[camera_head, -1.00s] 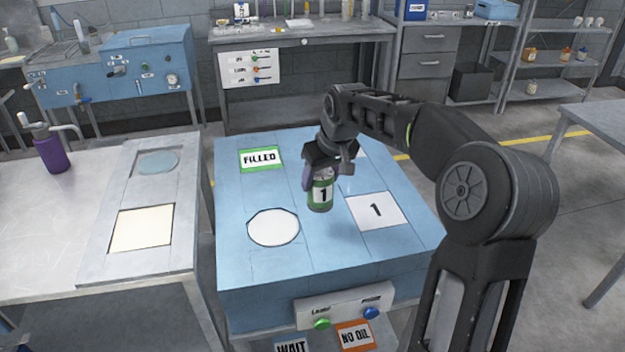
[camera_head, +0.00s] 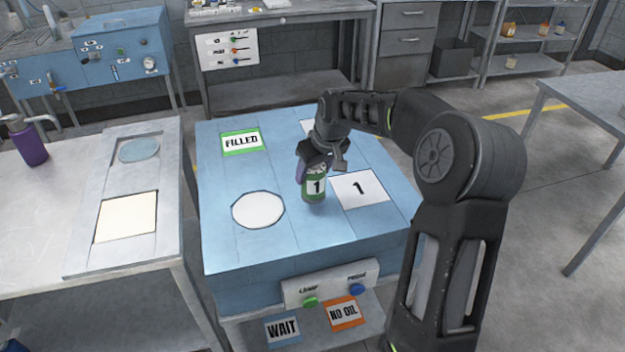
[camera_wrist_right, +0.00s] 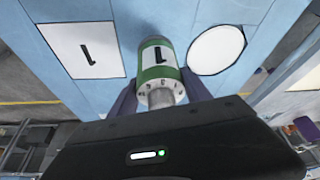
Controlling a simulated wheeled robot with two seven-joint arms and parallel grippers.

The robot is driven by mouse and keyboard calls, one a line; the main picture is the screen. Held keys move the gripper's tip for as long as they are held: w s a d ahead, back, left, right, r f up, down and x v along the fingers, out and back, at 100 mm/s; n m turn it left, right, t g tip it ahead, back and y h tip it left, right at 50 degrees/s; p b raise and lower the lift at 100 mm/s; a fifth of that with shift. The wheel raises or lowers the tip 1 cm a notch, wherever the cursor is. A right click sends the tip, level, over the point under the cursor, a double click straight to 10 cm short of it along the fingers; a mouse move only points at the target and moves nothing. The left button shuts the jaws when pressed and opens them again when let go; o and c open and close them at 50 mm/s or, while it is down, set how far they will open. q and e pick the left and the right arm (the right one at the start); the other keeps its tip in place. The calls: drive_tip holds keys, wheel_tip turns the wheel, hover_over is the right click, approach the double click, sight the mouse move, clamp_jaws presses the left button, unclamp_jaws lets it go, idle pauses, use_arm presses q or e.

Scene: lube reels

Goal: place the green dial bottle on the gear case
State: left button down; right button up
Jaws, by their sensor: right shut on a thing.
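The green dial bottle (camera_head: 315,188) is green with a white label reading "1" and a pale dial collar, which shows in the right wrist view (camera_wrist_right: 159,75). My right gripper (camera_head: 318,165) is shut on its upper part and holds it upright. The bottle is over the blue case top (camera_head: 300,230), between the white octagon (camera_head: 258,210) and the white square marked "1" (camera_head: 360,190). I cannot tell whether its base touches the surface. I take the blue case to be the gear case, but no label confirms it. My left gripper is not in view.
A grey bench with a purple bottle (camera_head: 30,148) stands left.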

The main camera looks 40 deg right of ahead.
sight(313, 182)
drive_tip(key=shift+f, duration=1.8)
drive_tip(key=shift+f, duration=0.15)
drive_tip(key=o, duration=1.7)
drive_tip(key=shift+r+p, duration=0.25)
drive_tip(key=shift+p, duration=0.05)
drive_tip(key=b+v, duration=0.1)
drive_tip(key=v, duration=1.1)
drive_tip(key=shift+f, duration=0.1)
